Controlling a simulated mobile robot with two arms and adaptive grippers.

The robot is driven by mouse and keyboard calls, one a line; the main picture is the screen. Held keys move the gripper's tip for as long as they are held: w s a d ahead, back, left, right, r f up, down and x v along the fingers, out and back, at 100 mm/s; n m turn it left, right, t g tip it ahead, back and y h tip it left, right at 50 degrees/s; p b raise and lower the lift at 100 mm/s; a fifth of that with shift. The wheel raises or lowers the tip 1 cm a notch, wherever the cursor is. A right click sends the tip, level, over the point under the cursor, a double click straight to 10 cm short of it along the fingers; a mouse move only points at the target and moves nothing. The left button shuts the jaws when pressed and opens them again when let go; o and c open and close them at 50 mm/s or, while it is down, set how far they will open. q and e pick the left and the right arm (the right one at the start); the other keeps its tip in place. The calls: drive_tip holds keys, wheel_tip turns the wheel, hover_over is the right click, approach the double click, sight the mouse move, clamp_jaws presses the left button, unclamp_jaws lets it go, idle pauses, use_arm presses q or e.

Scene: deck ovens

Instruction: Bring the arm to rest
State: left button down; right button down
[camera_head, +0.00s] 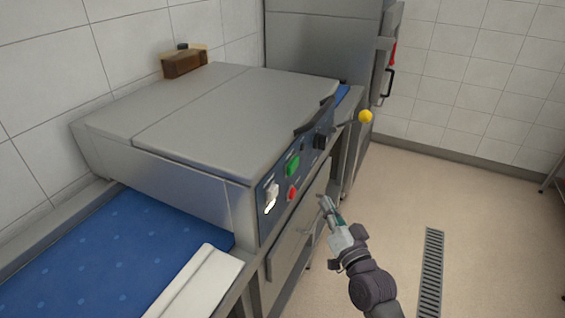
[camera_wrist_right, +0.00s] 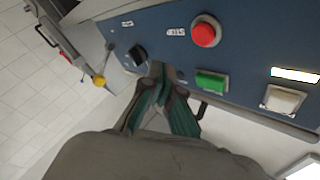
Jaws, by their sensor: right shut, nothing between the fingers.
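My right arm comes in from the lower right in the head view. Its gripper (camera_head: 325,202) is shut and empty, in front of the oven-like machine and below its blue control panel (camera_head: 266,222). In the right wrist view the shut green-grey fingers (camera_wrist_right: 164,72) point toward the panel (camera_wrist_right: 170,30); I cannot tell any contact. The panel carries a green button (camera_head: 292,165), a red button (camera_head: 291,193), a white switch (camera_head: 271,195) and a black knob (camera_head: 320,141). My left gripper is not in view.
A yellow ball-ended lever (camera_head: 366,116) sticks out beyond the panel. A blue spotted belt (camera_head: 110,255) and a white tray or board (camera_head: 205,285) lie at the lower left. A tall steel cabinet (camera_head: 325,45) stands behind. The floor around the drain grate (camera_head: 431,270) is clear.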

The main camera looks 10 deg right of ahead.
drive_tip(key=s+f+n+g+h, duration=0.1)
drive_tip(key=s+f+g, duration=0.15)
drive_tip(key=f, duration=0.95)
drive_tip(key=s+f+n+g+h, duration=0.1)
drive_tip(key=s+f+g, duration=0.15)
drive_tip(key=f, duration=0.95)
drive_tip(key=s+d+f+n+g, duration=0.1)
drive_tip(key=s+f+g, duration=0.1)
drive_tip(key=s+f, duration=0.45)
drive_tip(key=s+d+f+n+g, duration=0.1)
drive_tip(key=s+f+g, duration=0.25)
drive_tip(key=f, duration=0.65)
drive_tip(key=s+d+f+n+g, duration=0.1)
drive_tip(key=s+f, duration=0.4)
drive_tip(key=s, duration=0.6)
drive_tip(key=s+d+f+n+g+h, duration=0.1)
drive_tip(key=s+f+g, duration=0.3)
drive_tip(key=s, duration=0.8)
drive_tip(key=s+d+f+n+g, duration=0.1)
drive_tip(key=s+f+g, duration=0.1)
drive_tip(key=s+f, duration=0.6)
drive_tip(key=s, duration=0.3)
drive_tip(key=shift+s+n+g+h, duration=0.25)
drive_tip(key=shift+n+g+h, duration=0.05)
drive_tip(key=shift+g+h, duration=0.1)
